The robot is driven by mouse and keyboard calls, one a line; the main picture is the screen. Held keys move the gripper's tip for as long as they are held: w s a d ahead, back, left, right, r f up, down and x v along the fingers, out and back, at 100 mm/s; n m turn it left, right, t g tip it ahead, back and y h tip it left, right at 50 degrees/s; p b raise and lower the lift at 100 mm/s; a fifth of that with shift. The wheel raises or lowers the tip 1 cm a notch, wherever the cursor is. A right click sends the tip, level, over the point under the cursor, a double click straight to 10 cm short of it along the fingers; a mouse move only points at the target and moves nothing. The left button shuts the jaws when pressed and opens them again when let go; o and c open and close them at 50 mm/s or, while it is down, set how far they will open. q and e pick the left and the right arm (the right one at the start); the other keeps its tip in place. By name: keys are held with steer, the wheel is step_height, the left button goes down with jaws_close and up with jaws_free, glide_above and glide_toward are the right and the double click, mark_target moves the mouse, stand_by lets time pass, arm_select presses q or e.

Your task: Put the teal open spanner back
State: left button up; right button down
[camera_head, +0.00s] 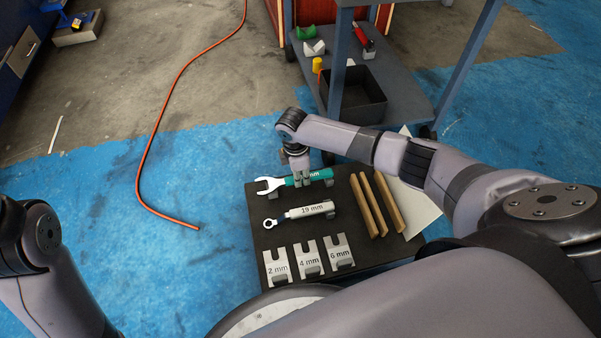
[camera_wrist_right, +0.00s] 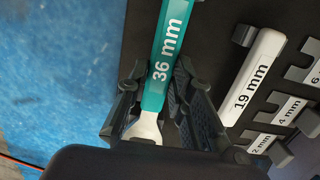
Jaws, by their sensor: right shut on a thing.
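The teal open spanner (camera_head: 319,175) lies level at the far edge of the dark board in the head view, its silver open jaw pointing left. In the right wrist view its teal handle (camera_wrist_right: 171,45), marked 36 mm, runs between the fingers. My right gripper (camera_head: 300,180) reaches down from above and is shut on the handle near the silver neck. It also shows in the right wrist view (camera_wrist_right: 160,85). Small grey holders show beneath the spanner; I cannot tell whether it rests on them. My left gripper is out of view.
A white 19 mm ring spanner (camera_head: 305,211) lies nearer on the board (camera_head: 348,215). Grey 2, 4 and 6 mm slotted plates (camera_head: 308,258) line its near edge. Wooden strips (camera_head: 371,205) lie at right. A cart with a black bin (camera_head: 355,97) stands behind. Blue floor lies left.

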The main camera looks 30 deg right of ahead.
steer(key=shift+f, duration=0.35)
steer(key=c, duration=1.6)
jaws_free()
steer(key=shift+r, duration=0.1)
steer(key=shift+o, duration=1.4)
steer(key=shift+o, duration=0.2)
steer(key=o, duration=0.4)
steer(key=shift+o, duration=0.2)
